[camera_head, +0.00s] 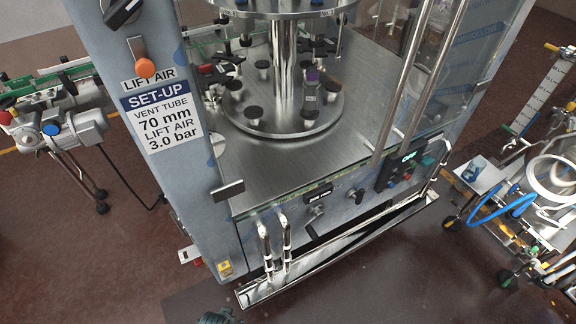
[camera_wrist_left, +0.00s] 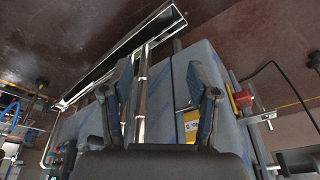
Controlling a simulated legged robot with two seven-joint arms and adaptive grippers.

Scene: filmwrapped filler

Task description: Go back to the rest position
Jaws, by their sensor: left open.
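My left gripper (camera_wrist_left: 160,85) shows in the left wrist view with its two dark fingers spread apart and nothing held between them. Behind the fingers are the blue-grey film-wrapped front of the filler (camera_wrist_left: 172,80) and a bright steel pipe. In the head view, a small dark part shows at the bottom edge; I cannot tell its jaws there. The filling machine (camera_head: 195,170) stands in the middle of the head view, with a steel drip tray (camera_head: 335,250) along its front. My right gripper is not in view.
Two upright steel handles (camera_head: 275,245) stick up at the machine's front. A conveyor with a motor (camera_head: 75,133) stands at the left. A trolley with hoses (camera_head: 520,200) stands at the right. The red-brown floor (camera_head: 400,285) in front is mostly clear.

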